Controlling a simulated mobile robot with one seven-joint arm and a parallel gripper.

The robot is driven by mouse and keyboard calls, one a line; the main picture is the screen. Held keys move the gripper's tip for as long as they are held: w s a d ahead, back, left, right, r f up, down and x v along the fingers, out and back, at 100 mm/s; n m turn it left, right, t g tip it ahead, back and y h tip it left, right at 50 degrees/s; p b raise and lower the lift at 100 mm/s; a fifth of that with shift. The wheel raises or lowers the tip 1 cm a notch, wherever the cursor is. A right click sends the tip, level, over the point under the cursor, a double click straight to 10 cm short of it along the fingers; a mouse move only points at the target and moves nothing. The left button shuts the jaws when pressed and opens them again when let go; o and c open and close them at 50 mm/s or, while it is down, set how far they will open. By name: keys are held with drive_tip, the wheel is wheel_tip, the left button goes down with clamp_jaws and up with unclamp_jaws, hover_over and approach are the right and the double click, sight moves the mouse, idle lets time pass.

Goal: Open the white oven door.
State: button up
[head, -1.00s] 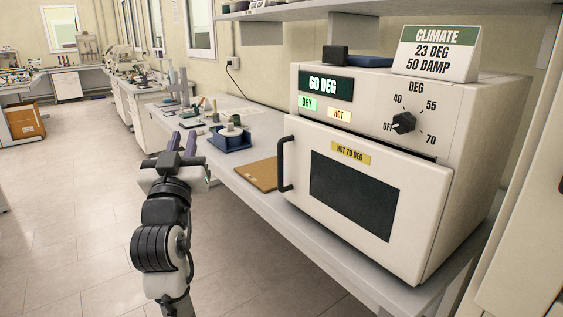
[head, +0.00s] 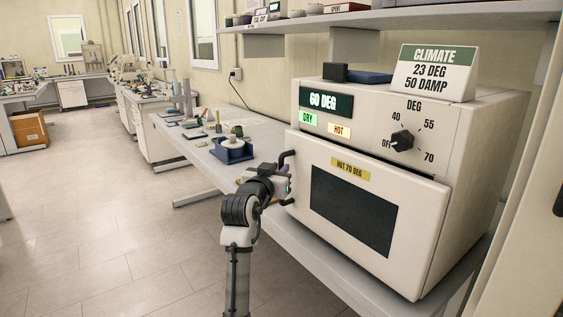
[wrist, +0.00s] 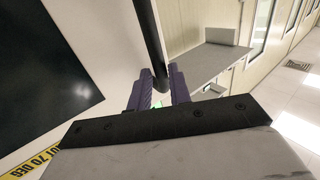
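The white oven door (head: 408,174) has a dark window and a yellow "HOT 70 DEG" label, and looks shut. Its black handle (head: 284,160) is a vertical bar at the door's left edge. My gripper (head: 287,182) is at the handle, in front of its lower part. In the wrist view the handle (wrist: 150,40) runs down between the two purple fingers of my gripper (wrist: 160,88), one finger close on each side. I cannot tell whether the fingers touch or squeeze it. The door's dark window (wrist: 45,70) fills the left of the wrist view.
A climate sign (head: 436,70) stands on top. The floor left of the bench is clear.

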drive_tip(key=shift+x, duration=1.35)
drive_tip(key=shift+c, duration=0.4)
clamp_jaws()
